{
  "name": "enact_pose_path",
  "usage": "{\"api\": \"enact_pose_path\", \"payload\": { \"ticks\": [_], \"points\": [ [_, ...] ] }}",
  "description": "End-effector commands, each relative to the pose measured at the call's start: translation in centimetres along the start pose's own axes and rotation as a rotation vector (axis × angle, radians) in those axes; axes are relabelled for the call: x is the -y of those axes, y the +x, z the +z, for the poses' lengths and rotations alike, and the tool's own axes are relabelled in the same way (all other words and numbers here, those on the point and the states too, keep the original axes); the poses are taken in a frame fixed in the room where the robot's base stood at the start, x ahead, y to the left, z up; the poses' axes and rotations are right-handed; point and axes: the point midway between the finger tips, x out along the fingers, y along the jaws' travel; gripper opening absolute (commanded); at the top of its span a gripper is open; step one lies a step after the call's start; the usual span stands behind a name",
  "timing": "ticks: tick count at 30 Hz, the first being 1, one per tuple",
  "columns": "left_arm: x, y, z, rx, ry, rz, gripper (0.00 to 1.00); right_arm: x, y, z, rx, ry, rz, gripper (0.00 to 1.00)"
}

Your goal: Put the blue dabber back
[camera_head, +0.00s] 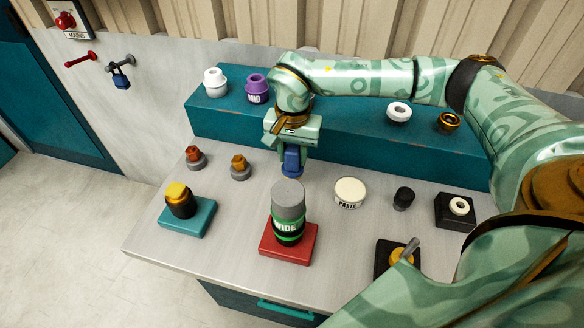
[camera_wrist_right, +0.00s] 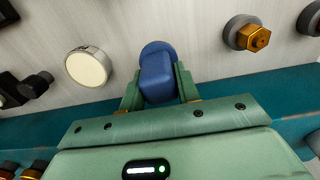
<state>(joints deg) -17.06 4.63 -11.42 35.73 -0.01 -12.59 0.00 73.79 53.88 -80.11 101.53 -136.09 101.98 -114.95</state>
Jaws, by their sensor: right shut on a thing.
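The blue dabber (camera_head: 292,160) is in my right gripper (camera_head: 292,150), near the front face of the teal shelf. In the right wrist view the dabber (camera_wrist_right: 156,75) sits between the two fingers of the gripper (camera_wrist_right: 158,88), which are shut on it. Its lower end is over the grey worktop, behind the grey-topped can marked WIDE. I cannot tell whether it touches the worktop. A round cream tub marked PASTE (camera_head: 349,192) stands to its right; it also shows in the right wrist view (camera_wrist_right: 88,67). My left gripper is not in view.
The WIDE can (camera_head: 288,205) stands on a red block (camera_head: 287,245). A yellow-topped piece (camera_head: 179,199) sits on a teal block (camera_head: 187,220). Two copper-topped pieces (camera_head: 240,167) stand left of the gripper. White and purple MID collars (camera_head: 257,89) are on the teal shelf (camera_head: 350,146).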

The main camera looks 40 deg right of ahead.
Motion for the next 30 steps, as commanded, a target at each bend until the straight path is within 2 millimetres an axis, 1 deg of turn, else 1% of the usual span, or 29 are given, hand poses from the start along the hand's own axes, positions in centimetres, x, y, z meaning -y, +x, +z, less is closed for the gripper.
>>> {"api": "enact_pose_path", "payload": {
  "ticks": [5, 9, 16, 20, 21, 22, 23, 30],
  "points": [
    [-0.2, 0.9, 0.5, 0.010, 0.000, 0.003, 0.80, 0.0, 2.9, 0.0, 0.002, 0.000, 0.002, 0.00],
    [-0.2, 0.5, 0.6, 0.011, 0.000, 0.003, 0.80, 0.0, 4.4, 0.0, 0.000, 0.000, -0.001, 0.00],
    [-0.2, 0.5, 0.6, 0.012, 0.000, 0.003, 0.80, 0.0, 4.5, 0.0, -0.001, -0.001, -0.002, 0.00],
    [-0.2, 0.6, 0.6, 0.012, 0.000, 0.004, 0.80, 0.0, 4.8, 0.0, -0.001, -0.001, -0.001, 0.00],
    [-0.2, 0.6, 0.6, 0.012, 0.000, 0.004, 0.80, 0.0, 4.8, 0.0, -0.001, -0.001, -0.001, 0.43],
    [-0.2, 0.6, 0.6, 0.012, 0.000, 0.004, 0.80, 0.0, 4.8, 0.0, -0.001, -0.001, -0.001, 0.51],
    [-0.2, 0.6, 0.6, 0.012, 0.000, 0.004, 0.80, 0.0, 4.8, 0.0, -0.001, -0.001, -0.001, 0.52],
    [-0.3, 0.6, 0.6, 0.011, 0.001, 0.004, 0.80, 0.0, 4.8, 0.0, -0.001, -0.001, -0.001, 0.52]
  ]
}}
